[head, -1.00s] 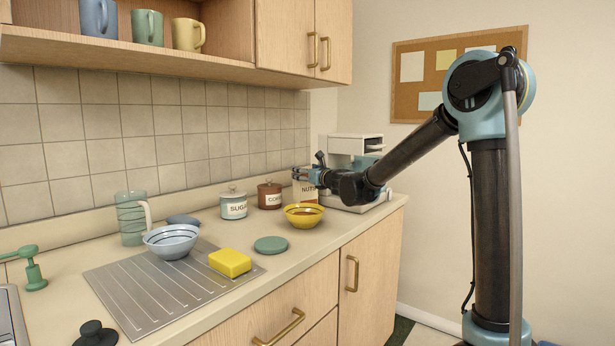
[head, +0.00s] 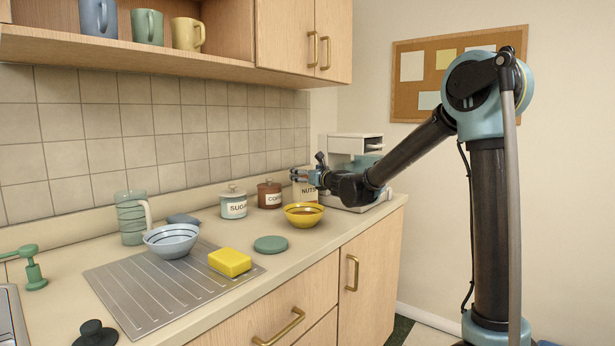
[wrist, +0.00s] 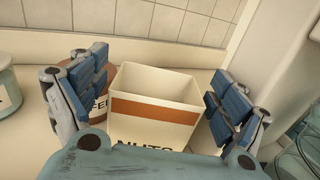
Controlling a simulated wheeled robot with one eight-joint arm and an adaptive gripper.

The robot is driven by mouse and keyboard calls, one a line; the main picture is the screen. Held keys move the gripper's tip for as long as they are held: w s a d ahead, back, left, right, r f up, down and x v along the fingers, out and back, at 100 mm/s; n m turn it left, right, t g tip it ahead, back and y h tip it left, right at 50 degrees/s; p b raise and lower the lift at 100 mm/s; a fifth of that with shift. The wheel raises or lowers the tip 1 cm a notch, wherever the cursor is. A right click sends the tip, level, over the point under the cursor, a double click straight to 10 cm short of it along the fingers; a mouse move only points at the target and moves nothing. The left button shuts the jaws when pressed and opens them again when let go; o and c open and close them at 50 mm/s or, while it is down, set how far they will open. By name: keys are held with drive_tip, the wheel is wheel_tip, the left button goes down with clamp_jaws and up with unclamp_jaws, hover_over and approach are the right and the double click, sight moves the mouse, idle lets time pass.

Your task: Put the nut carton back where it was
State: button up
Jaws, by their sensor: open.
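The nut carton (head: 306,191) is cream with an orange band and the word NUTS. It stands upright on the counter, behind the yellow bowl and just right of the brown coffee canister. In the wrist view the open-topped carton (wrist: 155,105) sits between the two blue fingers of my gripper (wrist: 160,100). The fingers are spread wide, with a visible gap on each side of the carton. In the head view my gripper (head: 300,174) is over the carton's top. The carton's lower front is hidden by the bowl.
The yellow bowl (head: 304,215) stands right in front of the carton. The coffee canister (head: 269,194) and sugar canister (head: 233,205) stand to the left. A white and teal appliance (head: 357,160) stands close on the right. A green lid (head: 270,245) lies nearer the front edge.

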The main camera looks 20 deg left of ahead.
drive_tip(key=s+d+f+n+g, duration=0.25)
drive_tip(key=s+d+n, duration=0.65)
drive_tip(key=s+d, duration=0.65)
drive_tip(key=s+d+f+n+g+h, duration=0.2)
drive_tip(key=s+d+f+n+h, duration=0.2)
drive_tip(key=d, duration=0.8)
drive_tip(key=s+d+f+n+g+h, duration=0.3)
drive_tip(key=s+d+f+n, duration=0.5)
drive_tip(key=s+d+f, duration=0.4)
drive_tip(key=s+d+f+n+g+h, duration=0.3)
drive_tip(key=s+d+f+n+h, duration=0.2)
drive_tip(key=s+d+f, duration=0.5)
drive_tip(key=d+n, duration=0.1)
drive_tip(key=d, duration=0.2)
drive_tip(key=shift+s+h, duration=0.3)
drive_tip(key=shift+h, duration=0.1)
drive_tip(key=shift+a, duration=0.1)
